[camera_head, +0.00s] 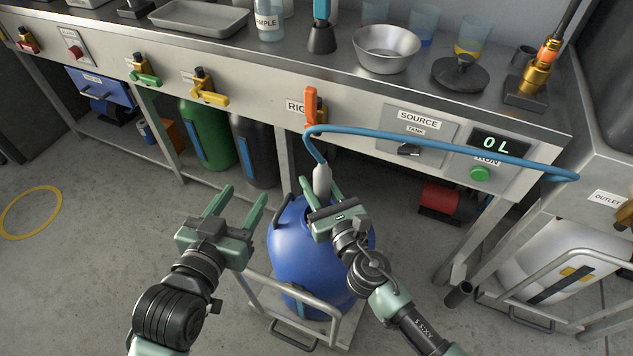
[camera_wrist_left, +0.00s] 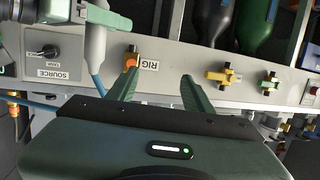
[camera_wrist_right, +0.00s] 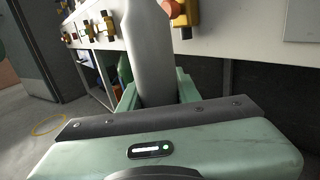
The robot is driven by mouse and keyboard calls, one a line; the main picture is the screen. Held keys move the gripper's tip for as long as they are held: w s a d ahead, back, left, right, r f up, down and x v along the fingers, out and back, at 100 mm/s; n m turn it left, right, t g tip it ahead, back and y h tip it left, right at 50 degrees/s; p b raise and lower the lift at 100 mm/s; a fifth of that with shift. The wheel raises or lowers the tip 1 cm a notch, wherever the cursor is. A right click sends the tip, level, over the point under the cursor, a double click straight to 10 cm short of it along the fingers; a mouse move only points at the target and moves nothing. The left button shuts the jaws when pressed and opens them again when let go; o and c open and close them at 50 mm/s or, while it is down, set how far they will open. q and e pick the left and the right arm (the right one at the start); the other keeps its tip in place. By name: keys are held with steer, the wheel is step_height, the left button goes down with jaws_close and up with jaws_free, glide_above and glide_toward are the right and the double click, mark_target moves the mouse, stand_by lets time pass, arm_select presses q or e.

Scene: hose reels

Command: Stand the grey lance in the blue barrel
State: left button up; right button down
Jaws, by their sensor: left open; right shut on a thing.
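The grey lance (camera_head: 322,181) hangs from the blue hose (camera_head: 430,141) and stands roughly upright between the fingers of my right gripper (camera_head: 322,196), which is shut on it. It also shows large in the right wrist view (camera_wrist_right: 152,50) and in the left wrist view (camera_wrist_left: 95,45). The blue barrel (camera_head: 290,248) stands on a trolley below my right gripper. The lance's lower end and the barrel's opening are hidden behind my right gripper, so I cannot tell whether the tip is inside. My left gripper (camera_head: 232,205) is open and empty, left of the barrel.
The bench panel carries an orange-handled valve (camera_head: 311,105), a SOURCE tank switch (camera_head: 409,150), a display reading 0 L (camera_head: 497,144) and a green button (camera_head: 480,174). The hose arches rightward across the panel. Trolley rails (camera_head: 336,320) surround the barrel. Open floor lies left.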

mark_target(326, 200)
steer(key=c, duration=0.9)
jaws_free()
steer(key=shift+r, duration=0.1)
steer(key=shift+s, duration=0.1)
steer(key=shift+s+d, duration=0.2)
steer(key=shift+s, duration=0.15)
steer(key=v, duration=0.6)
steer(key=shift+s+d, duration=0.15)
arm_select(q)
steer(key=shift+w+d+r+t, duration=0.15)
steer(key=shift+r+t, duration=0.15)
steer(key=shift+r, duration=0.2)
steer(key=shift+w+d+r+t, duration=0.1)
steer(key=shift+r+t, duration=0.2)
steer(key=shift+r, duration=0.2)
arm_select(e)
steer(key=shift+s+d, duration=0.1)
steer(key=shift+s, duration=0.15)
